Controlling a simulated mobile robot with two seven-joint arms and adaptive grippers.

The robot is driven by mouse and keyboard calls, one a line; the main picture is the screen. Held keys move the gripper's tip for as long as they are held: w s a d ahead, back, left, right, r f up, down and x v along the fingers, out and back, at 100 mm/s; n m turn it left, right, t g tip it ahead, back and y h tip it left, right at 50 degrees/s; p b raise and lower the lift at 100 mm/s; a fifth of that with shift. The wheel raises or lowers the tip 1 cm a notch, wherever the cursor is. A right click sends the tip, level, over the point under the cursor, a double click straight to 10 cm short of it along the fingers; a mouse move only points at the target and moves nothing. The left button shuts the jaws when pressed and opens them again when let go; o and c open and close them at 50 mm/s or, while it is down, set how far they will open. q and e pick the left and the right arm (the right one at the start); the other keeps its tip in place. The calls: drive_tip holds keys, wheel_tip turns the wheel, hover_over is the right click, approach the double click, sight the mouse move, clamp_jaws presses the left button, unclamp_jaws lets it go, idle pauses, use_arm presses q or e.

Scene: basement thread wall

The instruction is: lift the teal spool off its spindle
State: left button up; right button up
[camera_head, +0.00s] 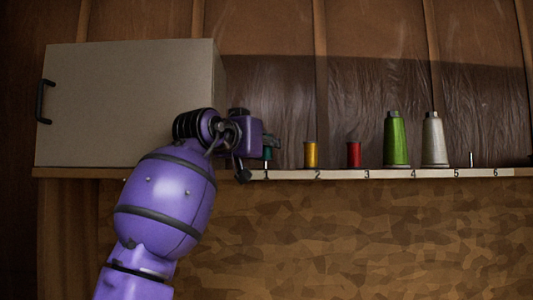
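The teal spool (267,154) stands on the shelf above the number 1, mostly hidden behind my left gripper. Only a small dark teal part of it shows. My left gripper (258,160) is directly in front of and beside the spool, its purple wrist just above and to the left. Its fingers are small and dark, and I cannot tell whether they are open or shut on the spool. The spool's spindle is hidden. My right gripper is not in view.
A numbered shelf (340,174) carries a yellow spool (311,155), a red spool (354,155), a green cone (396,140) and a pale grey cone (433,141). A beige cabinet (120,100) with a black handle (43,101) fills the left.

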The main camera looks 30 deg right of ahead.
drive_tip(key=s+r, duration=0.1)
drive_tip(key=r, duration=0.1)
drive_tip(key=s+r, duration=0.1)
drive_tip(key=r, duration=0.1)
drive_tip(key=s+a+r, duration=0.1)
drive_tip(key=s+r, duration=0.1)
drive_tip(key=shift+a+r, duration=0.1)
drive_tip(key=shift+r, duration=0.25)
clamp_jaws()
use_arm(q)
drive_tip(key=shift+s+a+f, duration=0.15)
drive_tip(key=shift+f, duration=0.15)
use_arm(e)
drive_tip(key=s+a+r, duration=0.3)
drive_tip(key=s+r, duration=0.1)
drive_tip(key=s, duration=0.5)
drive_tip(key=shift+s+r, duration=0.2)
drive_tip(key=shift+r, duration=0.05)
use_arm(q)
drive_tip(key=shift+t, duration=0.6)
drive_tip(key=w+r+p, duration=0.2)
drive_tip(key=w+r, duration=0.2)
drive_tip(key=shift+r, duration=0.2)
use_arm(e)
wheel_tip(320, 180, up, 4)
use_arm(q)
drive_tip(key=shift+s, duration=0.1)
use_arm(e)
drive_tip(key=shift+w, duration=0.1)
